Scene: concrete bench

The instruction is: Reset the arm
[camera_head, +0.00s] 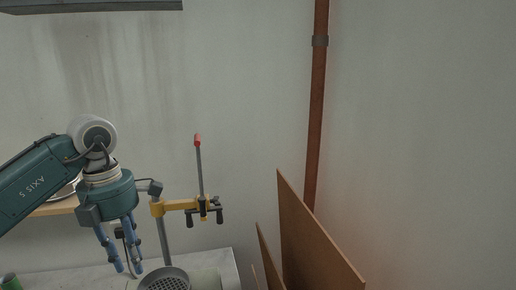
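My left arm comes in from the left, teal with "AXIS 5" lettering on it. My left gripper (128,270) hangs from its wrist with blue fingers pointing down over the concrete bench (85,277). A gap shows between the two fingertips, and I see nothing held between them. The fingers are just left of a round perforated metal bowl or strainer (165,284), which is cut off by the bottom edge. I cannot tell whether they touch anything. My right gripper is not in view.
A yellow and grey clamp-like stand (180,204) with a red-tipped lever rises close right of the gripper. Brown boards (308,245) lean right of the bench, by a rusty pipe (317,110). A green can (10,282) is at the lower left. A shelf (90,5) hangs above.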

